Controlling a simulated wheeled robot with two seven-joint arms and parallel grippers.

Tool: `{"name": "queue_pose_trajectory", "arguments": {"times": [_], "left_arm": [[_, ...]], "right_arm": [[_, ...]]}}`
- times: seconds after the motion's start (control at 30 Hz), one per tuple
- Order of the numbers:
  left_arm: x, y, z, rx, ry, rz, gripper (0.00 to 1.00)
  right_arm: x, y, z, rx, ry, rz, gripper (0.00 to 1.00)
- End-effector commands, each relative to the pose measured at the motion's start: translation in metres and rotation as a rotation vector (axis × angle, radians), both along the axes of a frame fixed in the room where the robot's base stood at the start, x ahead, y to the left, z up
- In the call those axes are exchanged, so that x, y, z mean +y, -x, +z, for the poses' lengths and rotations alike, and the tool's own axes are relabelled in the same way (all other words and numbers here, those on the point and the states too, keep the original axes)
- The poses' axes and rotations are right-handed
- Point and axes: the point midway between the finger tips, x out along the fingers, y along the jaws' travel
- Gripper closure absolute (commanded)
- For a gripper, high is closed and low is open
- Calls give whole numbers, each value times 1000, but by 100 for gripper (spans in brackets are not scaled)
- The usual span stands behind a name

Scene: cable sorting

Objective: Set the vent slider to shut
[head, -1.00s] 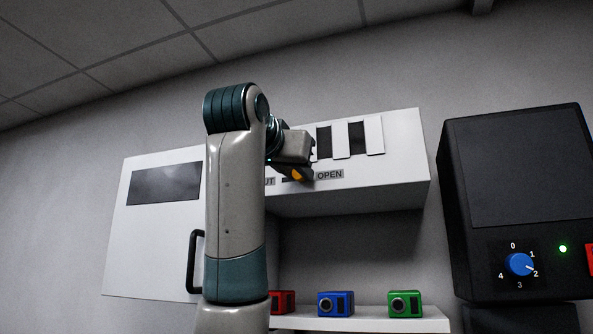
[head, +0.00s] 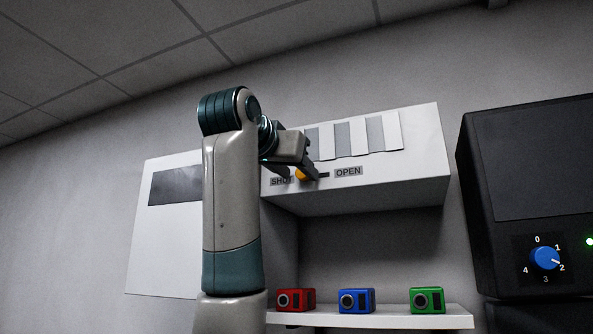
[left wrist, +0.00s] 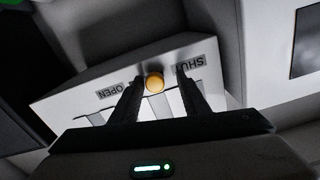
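The vent slider's orange knob (head: 301,174) is at the SHUT end of its dark slot, just right of the SHUT label (head: 281,181). Empty slot shows between it and the OPEN label (head: 348,171). The vent slats (head: 358,137) show light grey strips between white ones. My left gripper (head: 308,168) is at the knob, partly hiding slider and vent. In the left wrist view its two fingers (left wrist: 159,77) stand apart, one on each side of the knob (left wrist: 154,81), with visible gaps. My right gripper is not in view.
Below the vent box, a shelf (head: 390,319) holds a red (head: 296,300), a blue (head: 357,301) and a green block (head: 427,300). A black unit with a blue dial (head: 545,258) stands at right. A white cabinet door (head: 165,245) is behind my left arm.

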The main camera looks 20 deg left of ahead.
Motion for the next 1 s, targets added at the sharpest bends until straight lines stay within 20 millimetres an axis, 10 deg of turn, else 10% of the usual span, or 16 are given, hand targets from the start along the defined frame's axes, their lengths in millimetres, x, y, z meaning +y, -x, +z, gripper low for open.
{"name": "queue_pose_trajectory", "arguments": {"times": [0.47, 1.0], "left_arm": [[1, 30, -4, -2, -1, -1, 58], [7, 136, -5, -4, 1, 1, 58]], "right_arm": [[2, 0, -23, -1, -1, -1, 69], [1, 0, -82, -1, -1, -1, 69]]}}
